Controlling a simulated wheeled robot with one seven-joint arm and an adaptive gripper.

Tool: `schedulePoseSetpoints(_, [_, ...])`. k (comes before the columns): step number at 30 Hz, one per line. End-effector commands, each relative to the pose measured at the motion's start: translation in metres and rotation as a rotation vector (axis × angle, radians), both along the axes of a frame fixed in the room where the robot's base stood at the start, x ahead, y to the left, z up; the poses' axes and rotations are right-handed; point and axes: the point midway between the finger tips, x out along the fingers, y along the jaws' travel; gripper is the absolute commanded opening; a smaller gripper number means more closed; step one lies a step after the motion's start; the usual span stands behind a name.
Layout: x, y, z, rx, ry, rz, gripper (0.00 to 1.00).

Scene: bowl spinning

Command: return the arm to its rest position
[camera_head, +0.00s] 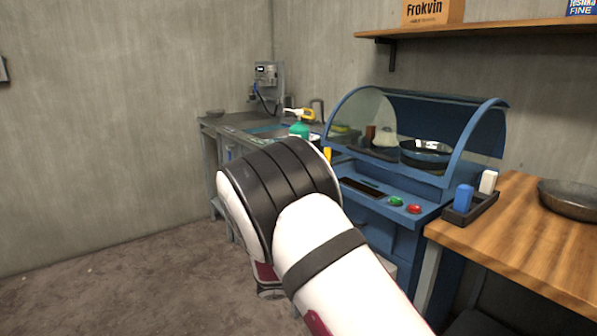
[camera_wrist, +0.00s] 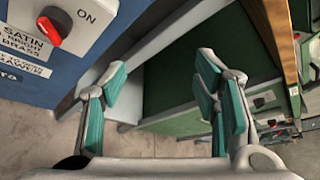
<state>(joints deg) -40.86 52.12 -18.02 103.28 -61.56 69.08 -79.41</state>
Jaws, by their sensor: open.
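My arm, white with black bands, fills the middle of the head view; my gripper is hidden behind it there. In the wrist view my gripper (camera_wrist: 160,95) has its two teal-padded fingers wide apart with nothing between them. Beyond the fingers are a dark green panel (camera_wrist: 190,65) and a brown floor. A blue machine panel (camera_wrist: 95,50) with a red knob (camera_wrist: 52,28) marked ON is close to the left finger.
A blue hooded machine (camera_head: 480,125) holds a dark bowl (camera_head: 427,152) under its clear cover. A wooden table (camera_head: 520,232) at right carries another bowl (camera_head: 570,198) and a tray (camera_head: 470,208) with blue and white blocks. A workbench (camera_head: 212,124) stands behind my arm. Floor at left is clear.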

Motion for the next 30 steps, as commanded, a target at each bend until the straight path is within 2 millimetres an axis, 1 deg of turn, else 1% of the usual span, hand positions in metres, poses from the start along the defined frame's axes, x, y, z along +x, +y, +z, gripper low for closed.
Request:
schedulePoseSetpoints(1, [-0.011, -0.011, 0.017, 0.06, -0.06, -0.074, 0.55])
schedulePoseSetpoints(3, [-0.026, -0.023, 0.036, 0.135, -0.142, -0.174, 0.55])
schedulePoseSetpoints(5, [-0.041, -0.033, 0.05, 0.195, -0.212, -0.26, 0.55])
schedulePoseSetpoints(9, [-0.078, -0.051, 0.082, 0.324, -0.373, -0.465, 0.55])
schedulePoseSetpoints(11, [-0.095, -0.058, 0.095, 0.373, -0.441, -0.552, 0.55])
schedulePoseSetpoints(15, [-0.135, -0.07, 0.122, 0.48, -0.596, -0.759, 0.55])
schedulePoseSetpoints(17, [-0.153, -0.073, 0.132, 0.521, -0.661, -0.847, 0.55])
schedulePoseSetpoints(18, [-0.165, -0.075, 0.138, 0.548, -0.705, -0.906, 0.55])
schedulePoseSetpoints(23, [-0.215, -0.078, 0.161, 0.638, -0.873, -1.143, 0.55])
schedulePoseSetpoints(27, [-0.257, -0.076, 0.175, 0.705, -1.012, -1.35, 0.55])
schedulePoseSetpoints(30, [-0.287, -0.071, 0.182, 0.745, -1.107, -1.498, 0.55])
